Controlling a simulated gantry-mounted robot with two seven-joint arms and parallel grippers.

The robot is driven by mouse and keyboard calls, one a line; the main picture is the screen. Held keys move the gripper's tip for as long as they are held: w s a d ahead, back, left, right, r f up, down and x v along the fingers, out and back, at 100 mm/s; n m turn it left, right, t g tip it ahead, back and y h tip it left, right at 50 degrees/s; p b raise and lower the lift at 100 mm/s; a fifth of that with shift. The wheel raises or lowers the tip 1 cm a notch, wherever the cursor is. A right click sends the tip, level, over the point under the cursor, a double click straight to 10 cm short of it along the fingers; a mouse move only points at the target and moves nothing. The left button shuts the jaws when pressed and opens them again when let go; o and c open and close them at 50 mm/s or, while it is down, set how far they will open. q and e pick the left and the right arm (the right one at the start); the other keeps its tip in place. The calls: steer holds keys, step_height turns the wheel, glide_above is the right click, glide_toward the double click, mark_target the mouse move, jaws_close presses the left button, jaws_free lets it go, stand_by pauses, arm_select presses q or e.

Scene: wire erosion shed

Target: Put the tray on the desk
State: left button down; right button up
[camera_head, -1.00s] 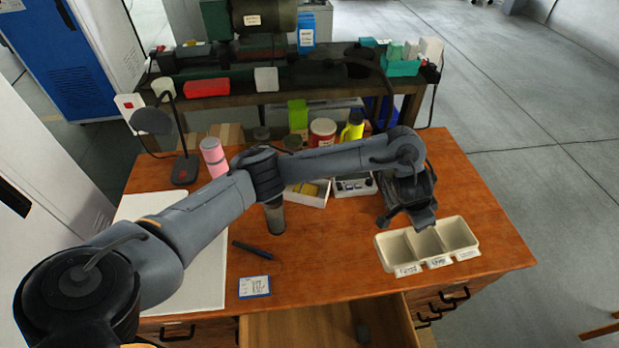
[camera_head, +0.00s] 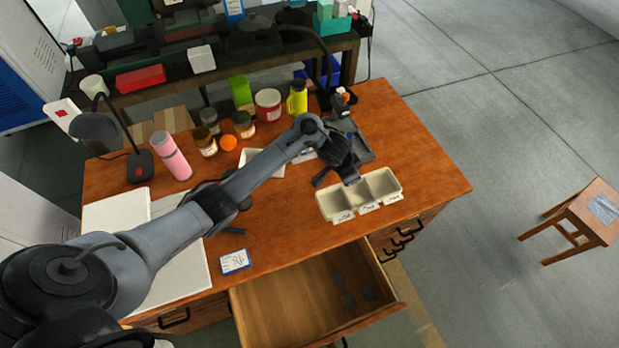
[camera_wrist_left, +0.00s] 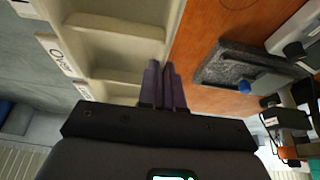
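A cream tray (camera_head: 336,205) with three labelled compartments rests on the front right part of the brown desk (camera_head: 430,160), near the front edge. My left gripper (camera_head: 337,181) is at the tray's back rim. In the left wrist view, its dark fingers (camera_wrist_left: 164,88) stand close together, one on each side of the tray's long wall (camera_wrist_left: 172,40), so it looks shut on that rim. The finger contact is partly hidden. Compartments of the tray (camera_wrist_left: 118,42) show left of the fingers. My right gripper is not in view.
A drawer (camera_head: 300,295) is pulled open at the desk's front, left of the tray. A dark grey tray (camera_head: 357,150) lies behind the gripper. Jars, a pink bottle (camera_head: 172,158) and a lamp (camera_head: 97,128) stand behind. A wooden stool (camera_head: 580,215) stands right.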

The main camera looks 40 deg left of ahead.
arm_select(q)
steer(key=s+a+f, duration=0.1)
steer(key=a+f, duration=0.1)
steer(key=a, duration=0.1)
steer(key=s+a+f+b, duration=0.1)
steer(key=a+f, duration=0.1)
steer(key=a, duration=0.1)
steer(key=s+a+f+b, duration=0.1)
steer(key=a+f, duration=0.1)
steer(key=a, duration=0.1)
steer(key=shift+a, duration=0.4)
steer(key=shift+f+b, duration=0.95)
steer(key=shift+f, duration=1.05)
steer(key=shift+f, duration=0.15)
steer(key=c, duration=1.3)
jaws_free()
